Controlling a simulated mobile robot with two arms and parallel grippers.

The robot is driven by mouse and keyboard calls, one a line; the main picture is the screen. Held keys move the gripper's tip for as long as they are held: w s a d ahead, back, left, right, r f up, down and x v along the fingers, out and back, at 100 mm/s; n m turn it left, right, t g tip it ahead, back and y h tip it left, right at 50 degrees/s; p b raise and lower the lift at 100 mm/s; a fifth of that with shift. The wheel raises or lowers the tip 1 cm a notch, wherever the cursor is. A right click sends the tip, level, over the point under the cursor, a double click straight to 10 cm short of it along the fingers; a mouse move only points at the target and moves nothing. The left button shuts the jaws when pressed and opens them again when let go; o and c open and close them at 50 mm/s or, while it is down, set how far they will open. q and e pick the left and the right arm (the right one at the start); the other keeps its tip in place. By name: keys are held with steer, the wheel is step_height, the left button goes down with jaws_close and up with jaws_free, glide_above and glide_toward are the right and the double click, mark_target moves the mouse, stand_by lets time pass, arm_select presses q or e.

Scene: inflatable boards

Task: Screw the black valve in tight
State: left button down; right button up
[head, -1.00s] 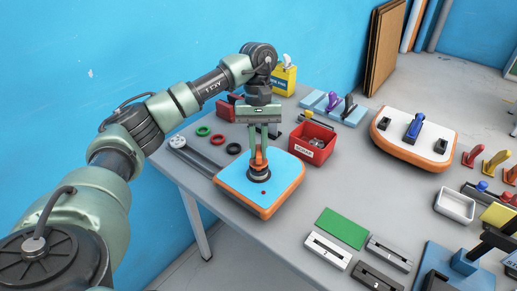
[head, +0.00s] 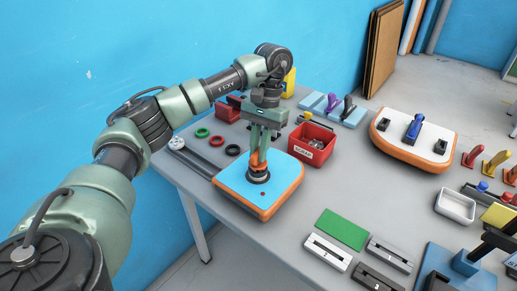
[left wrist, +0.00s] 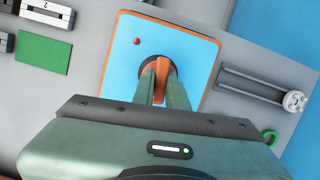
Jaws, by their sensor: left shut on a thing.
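The blue board with the orange rim (head: 232,184) lies at the near left of the bench. The round black valve (head: 258,178) sits on its top; its dark edge also shows in the left wrist view (left wrist: 142,71). My left gripper (head: 260,158) points down over the valve and is shut on an orange tool (head: 255,161). In the left wrist view the orange tool (left wrist: 162,70) shows between the fingers, right over the valve. The fingers and tool hide much of the valve, so its seating cannot be told. My right gripper is not in view.
A red bin (head: 311,144) stands close behind the board on the right. Red, green and black rings (head: 217,140) lie at the back left beside a grey rail tool (head: 195,159). A green sheet (head: 342,229) lies in front; another board (head: 414,137) is at the right.

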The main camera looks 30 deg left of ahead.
mark_target(256, 153)
arm_select(q)
steer(key=shift+m+y, duration=0.3)
steer(key=shift+m, duration=0.6)
steer(key=shift+r+p, duration=2.25)
steer(key=shift+r, duration=0.3)
steer(key=s+d+f+n, duration=0.1)
steer(key=s+d+f, duration=0.2)
steer(key=s+d, duration=1)
steer(key=shift+s+d+f, duration=0.25)
steer(key=shift+s+f, duration=0.15)
steer(key=shift+s, duration=0.85)
